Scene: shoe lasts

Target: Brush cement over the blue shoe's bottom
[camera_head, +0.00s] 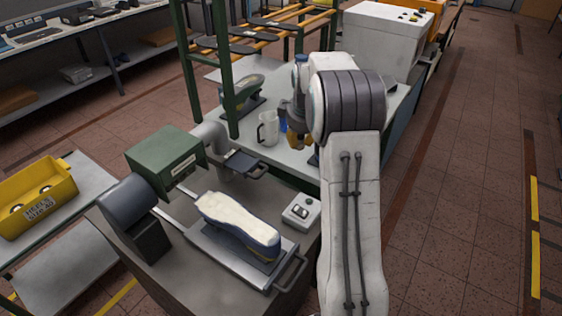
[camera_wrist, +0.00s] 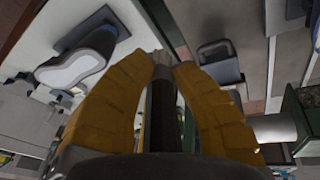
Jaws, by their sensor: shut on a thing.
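A shoe (camera_head: 238,224) with blue sides lies bottom up on a metal plate in the front machine, its bottom cream-white. A second shoe, grey-blue (camera_head: 242,92), stands on a tray on the bench behind; a grey-blue shoe with a pale bottom also shows in the wrist view (camera_wrist: 76,66). My gripper (camera_head: 297,140) is over the bench, right of a white mug. In the wrist view its yellow fingers (camera_wrist: 162,74) are shut on a dark brush handle (camera_wrist: 164,115). The light brush end shows between the fingertips; its far tip is unclear.
The white mug (camera_head: 268,128) and a blue item (camera_head: 283,123) stand close to my gripper. The green rack post (camera_head: 222,70) rises left of the bench. A green machine head (camera_head: 166,158) and a switch box (camera_head: 301,211) flank the front shoe.

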